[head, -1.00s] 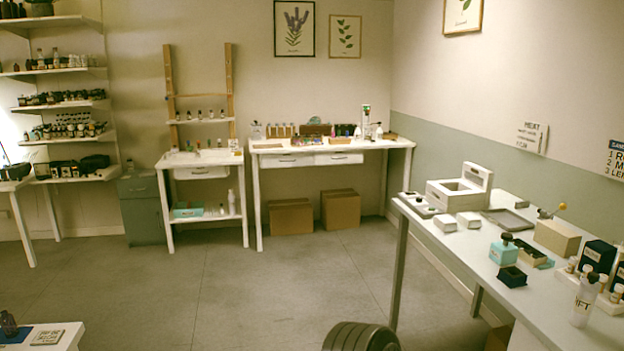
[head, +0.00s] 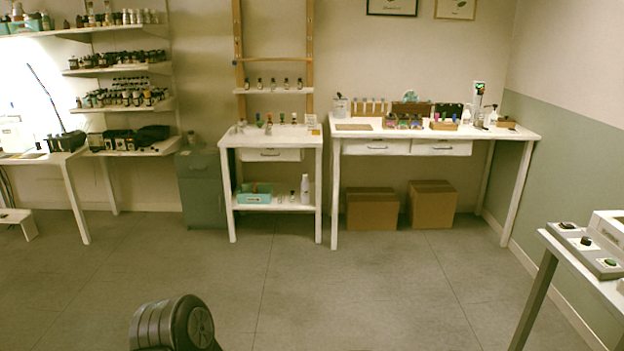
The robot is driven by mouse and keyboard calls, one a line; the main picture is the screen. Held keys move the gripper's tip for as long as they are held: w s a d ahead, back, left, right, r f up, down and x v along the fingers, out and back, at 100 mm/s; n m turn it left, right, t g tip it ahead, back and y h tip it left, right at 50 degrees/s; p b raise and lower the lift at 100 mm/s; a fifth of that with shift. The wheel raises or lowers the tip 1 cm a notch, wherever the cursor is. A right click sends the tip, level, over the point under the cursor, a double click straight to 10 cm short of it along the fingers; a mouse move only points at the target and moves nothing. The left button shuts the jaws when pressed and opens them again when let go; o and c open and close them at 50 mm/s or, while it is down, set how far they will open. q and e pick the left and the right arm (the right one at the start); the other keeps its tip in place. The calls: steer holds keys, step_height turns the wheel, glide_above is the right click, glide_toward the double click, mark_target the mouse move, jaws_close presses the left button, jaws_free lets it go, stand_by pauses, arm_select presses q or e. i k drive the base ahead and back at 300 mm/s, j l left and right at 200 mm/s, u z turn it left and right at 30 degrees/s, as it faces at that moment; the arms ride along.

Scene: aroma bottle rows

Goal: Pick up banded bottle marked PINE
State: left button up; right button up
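I cannot pick out the banded bottle marked PINE; every label is too small to read from here. Small dark bottles stand in a row on the narrow shelf (head: 272,91) of the wooden rack at the back. More small bottles (head: 268,124) stand on the white side table below it. Many dark bottles (head: 125,98) fill the wall shelves at the left. Neither gripper shows; only a dark rounded part of my own arm is at the bottom.
A long white table (head: 370,150) with boxes and bottles stands at the back wall, with cardboard boxes (head: 372,210) under it. A grey cabinet (head: 200,190) is left of the side table. Another table (head: 590,275) is at the right edge. The middle floor is clear.

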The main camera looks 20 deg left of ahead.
mark_target(125, 94)
steer(key=i+j+u, duration=0.2)
steer(key=i+u, duration=0.15)
steer(key=i, duration=0.35)
steer(key=i+u, duration=0.35)
steer(key=i, duration=0.4)
steer(key=i+l+u, duration=0.2)
steer(key=i+u, duration=0.15)
steer(key=i, duration=0.35)
steer(key=i+j+u, duration=0.3)
steer(key=i+u, duration=0.15)
steer(key=i, duration=0.9)
steer(key=i+l+u, duration=0.15)
steer(key=i+u, duration=0.35)
steer(key=i, duration=0.85)
steer(key=i+j+z, duration=0.3)
steer(key=i, duration=0.2)
steer(key=i+j+z, duration=0.6)
steer(key=i+j, duration=0.25)
steer(key=i+j+z, duration=0.3)
steer(key=j, duration=0.3)
steer(key=i+j+z, duration=0.3)
steer(key=j, duration=0.4)
steer(key=i+l, duration=0.05)
steer(key=i, duration=0.05)
